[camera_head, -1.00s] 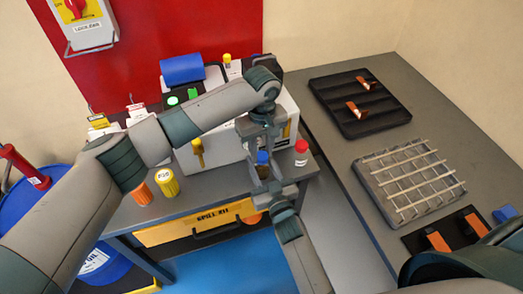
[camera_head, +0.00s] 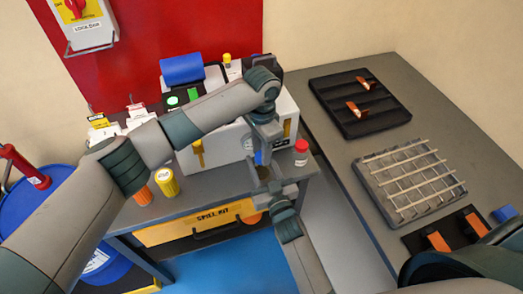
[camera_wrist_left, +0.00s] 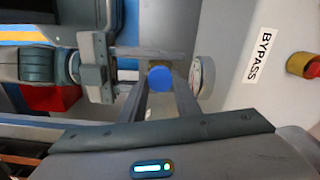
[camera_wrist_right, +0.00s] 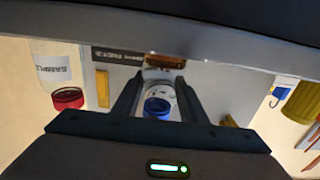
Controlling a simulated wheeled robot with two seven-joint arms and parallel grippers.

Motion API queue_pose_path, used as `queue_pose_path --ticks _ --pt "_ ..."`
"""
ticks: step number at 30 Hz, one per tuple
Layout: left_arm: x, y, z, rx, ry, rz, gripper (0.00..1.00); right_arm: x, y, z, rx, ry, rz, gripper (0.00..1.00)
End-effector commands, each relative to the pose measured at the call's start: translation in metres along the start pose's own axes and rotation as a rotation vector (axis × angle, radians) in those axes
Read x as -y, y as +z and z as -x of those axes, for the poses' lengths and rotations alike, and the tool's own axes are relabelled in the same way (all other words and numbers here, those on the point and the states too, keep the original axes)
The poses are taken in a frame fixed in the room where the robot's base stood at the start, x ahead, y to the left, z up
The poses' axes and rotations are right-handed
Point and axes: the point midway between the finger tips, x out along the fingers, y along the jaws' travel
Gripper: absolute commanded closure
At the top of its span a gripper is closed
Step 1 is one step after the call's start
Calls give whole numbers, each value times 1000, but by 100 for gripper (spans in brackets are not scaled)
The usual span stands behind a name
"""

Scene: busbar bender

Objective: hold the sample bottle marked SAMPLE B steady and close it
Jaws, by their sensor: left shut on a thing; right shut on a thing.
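In the head view, a blue cap (camera_head: 258,157) sits between my two grippers above the grey bench. My left gripper (camera_head: 262,150) comes down from above and is shut on the blue cap, which also shows between its fingertips in the left wrist view (camera_wrist_left: 160,77). My right gripper (camera_head: 265,178) reaches in from the front and is shut on the sample bottle (camera_wrist_right: 160,74), seen upside down in the right wrist view. The blue cap (camera_wrist_right: 157,106) lines up with the bottle there. I cannot tell how tightly it is seated, and the bottle's label is not readable.
A red-capped bottle (camera_head: 301,152) stands close by on the right. A yellow container (camera_head: 167,183) and an orange one (camera_head: 142,194) stand to the left. The light cabinet (camera_head: 222,150) is close behind. A black tray (camera_head: 385,124) and wire rack (camera_head: 390,200) lie on the right bench.

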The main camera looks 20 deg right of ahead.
Motion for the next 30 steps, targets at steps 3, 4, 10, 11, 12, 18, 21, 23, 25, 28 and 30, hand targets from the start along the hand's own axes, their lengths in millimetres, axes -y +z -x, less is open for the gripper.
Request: queue_pose_path --ticks 3,4,10,11,12,18,21,23,25,28,30 --pt "1 0 0 0 -1 -172 98 0 0 0 0 0 0 100" --pt "1 0 0 0 -1 -217 98 0 0 0 0 0 0 100" --pt "1 0 0 0 -1 -520 98 0 0 0 0 0 0 100" --pt "1 0 0 1 -1 -564 98 0 0 0 0 0 0 100" --pt "1 0 0 1 -1 -620 98 0 0 0 0 0 0 100" --pt "1 0 0 1 -1 -667 98 0 0 0 0 0 0 100" --pt "1 0 0 1 -1 -667 49 0 0 0 0 0 0 100" --pt "1 0 0 1 -1 -666 49 0 0 0 0 0 0 100" --pt "1 0 0 0 -1 -666 49 0 0 0 0 0 0 100" --pt "0 0 0 0 -1 -665 49 0 0 0 0 0 0 100" --pt "0 0 0 0 -1 -665 49 0 0 0 0 0 0 100"
